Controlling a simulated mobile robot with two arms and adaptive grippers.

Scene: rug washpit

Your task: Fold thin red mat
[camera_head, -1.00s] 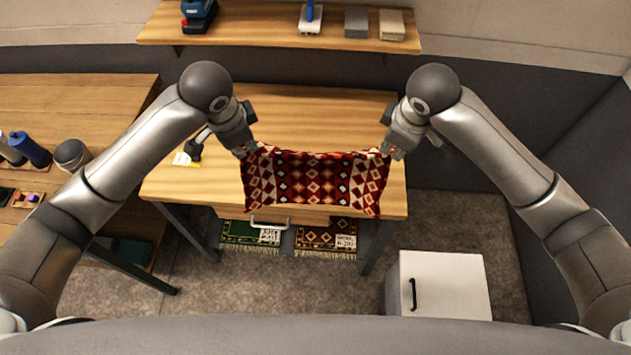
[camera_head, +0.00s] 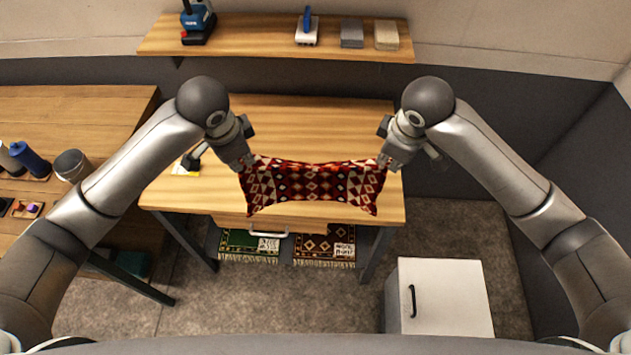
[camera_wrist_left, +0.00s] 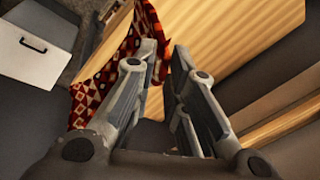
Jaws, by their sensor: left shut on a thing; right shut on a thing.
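The thin red patterned mat (camera_head: 312,185) hangs between my two grippers over the front part of the wooden table (camera_head: 320,120). Its upper edge sags slightly between the grippers and its lower part reaches about the table's front edge. My left gripper (camera_head: 243,162) is shut on the mat's upper left corner. My right gripper (camera_head: 385,162) is shut on its upper right corner. In the left wrist view the mat (camera_wrist_left: 105,80) shows beside and behind the fingers of my left gripper (camera_wrist_left: 160,55); the exact pinch is hard to see there.
A wall shelf (camera_head: 270,40) behind holds a blue tool (camera_head: 197,22), a brush (camera_head: 307,28) and two blocks. A side table (camera_head: 75,105) with bottles stands left. Folded rugs (camera_head: 248,243) lie under the table. A white cabinet (camera_head: 440,295) stands front right. The table's back half is clear.

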